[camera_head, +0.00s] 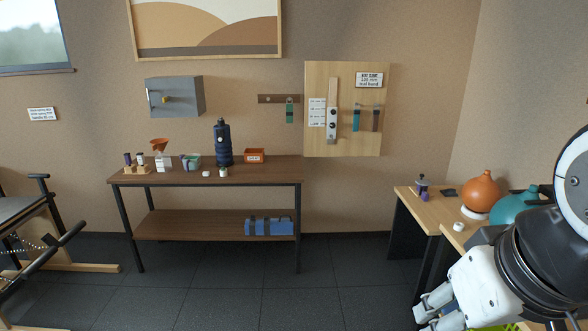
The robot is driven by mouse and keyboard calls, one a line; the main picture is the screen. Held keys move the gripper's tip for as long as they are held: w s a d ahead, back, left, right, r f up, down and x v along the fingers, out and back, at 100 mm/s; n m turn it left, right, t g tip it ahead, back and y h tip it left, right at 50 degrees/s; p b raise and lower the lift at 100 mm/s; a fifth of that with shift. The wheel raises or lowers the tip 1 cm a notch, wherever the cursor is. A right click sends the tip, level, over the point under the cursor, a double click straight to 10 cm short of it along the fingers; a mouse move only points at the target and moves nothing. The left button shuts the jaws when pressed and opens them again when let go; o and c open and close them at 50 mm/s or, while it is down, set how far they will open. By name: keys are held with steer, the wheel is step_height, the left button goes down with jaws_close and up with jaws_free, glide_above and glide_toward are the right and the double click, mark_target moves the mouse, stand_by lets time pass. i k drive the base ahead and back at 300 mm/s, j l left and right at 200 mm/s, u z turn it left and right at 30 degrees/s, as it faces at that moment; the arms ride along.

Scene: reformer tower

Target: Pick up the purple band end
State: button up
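A small purple piece (424,196) is at the left part of the right wooden table, next to a small dark-topped grey device (422,184). It is small in view, and I cannot tell whether it is attached to the device. My gripper (424,316) is at the bottom right, nearer to the camera and below the tabletop in the picture, well apart from the purple piece. Its two pale fingers look spread, with nothing seen between them. The lower finger is partly cut off by the frame edge.
The right table (413,203) also bears an orange round vase (481,193), a teal pot (512,209) and a small white item (458,227). A dark shelf table (262,170) with several items stands at the back wall. Dark floor (312,288) between is clear.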

mark_target(425, 195)
steer(key=i+j+z, duration=0.15)
steer(key=i, duration=1.7)
steer(key=i+l+z, duration=0.1)
steer(key=i+z, duration=0.65)
steer(key=i, duration=0.15)
steer(key=i+j+z, duration=0.35)
steer(key=i+l, duration=0.1)
steer(key=i, duration=0.05)
